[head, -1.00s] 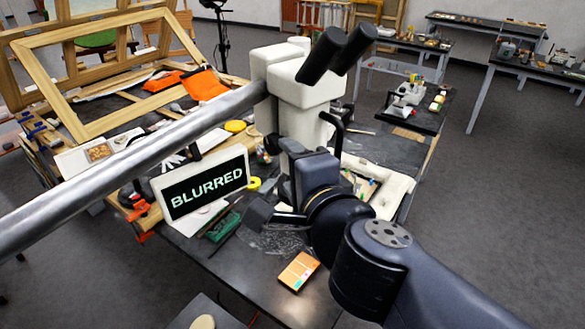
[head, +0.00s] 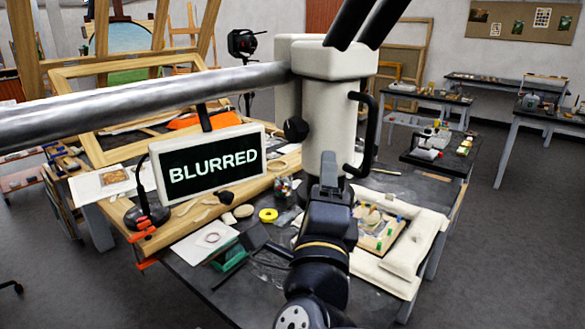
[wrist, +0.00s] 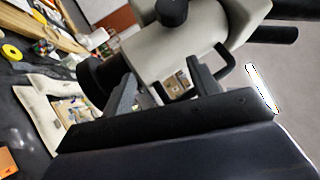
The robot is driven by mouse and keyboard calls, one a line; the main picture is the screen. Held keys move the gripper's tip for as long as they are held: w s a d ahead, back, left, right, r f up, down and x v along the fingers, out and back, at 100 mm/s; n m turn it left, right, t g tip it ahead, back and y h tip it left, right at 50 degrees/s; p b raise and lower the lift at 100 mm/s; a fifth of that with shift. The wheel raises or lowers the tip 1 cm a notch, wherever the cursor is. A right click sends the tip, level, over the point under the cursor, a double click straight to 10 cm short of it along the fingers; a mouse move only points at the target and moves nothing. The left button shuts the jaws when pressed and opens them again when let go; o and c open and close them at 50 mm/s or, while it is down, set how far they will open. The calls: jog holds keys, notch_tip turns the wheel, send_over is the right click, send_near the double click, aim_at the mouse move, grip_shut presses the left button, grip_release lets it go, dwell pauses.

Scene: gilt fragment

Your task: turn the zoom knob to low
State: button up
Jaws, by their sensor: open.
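The cream microscope (head: 335,105) stands on a boom over the bench. A round black knob (head: 296,129) projects from its left side in the head view. A black knob also shows at the top of the wrist view (wrist: 172,12). I see no readable zoom marks on it. My gripper (head: 329,165) is in front of the lower microscope body in the head view. In the wrist view my gripper (wrist: 161,72) has its fingers apart, with no knob between them. A dark round part (wrist: 95,75) shows beyond the left finger there.
A screen (head: 212,165) reading "BLURRED" stands left of the microscope. A black handle loop (head: 367,140) is on the microscope's right side. The metal boom (head: 140,105) crosses the left. A padded tray (head: 415,262) lies on the bench at right.

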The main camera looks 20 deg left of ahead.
aim_at(292, 136)
jog(key=s+a+t+y+b, duration=0.3)
jog(key=y+b, duration=0.1)
jog(key=shift+m, duration=0.3)
jog(key=p+x, duration=0.1)
jog(key=x, duration=0.2)
jog(key=p+x, duration=0.2)
jog(key=x, duration=0.1)
jog(key=p+x, duration=0.1)
jog(key=x, duration=0.2)
jog(key=shift+w+a+r, duration=0.15)
jog(key=shift+w+a, duration=0.1)
jog(key=shift+a, duration=0.1)
jog(key=c, duration=1)
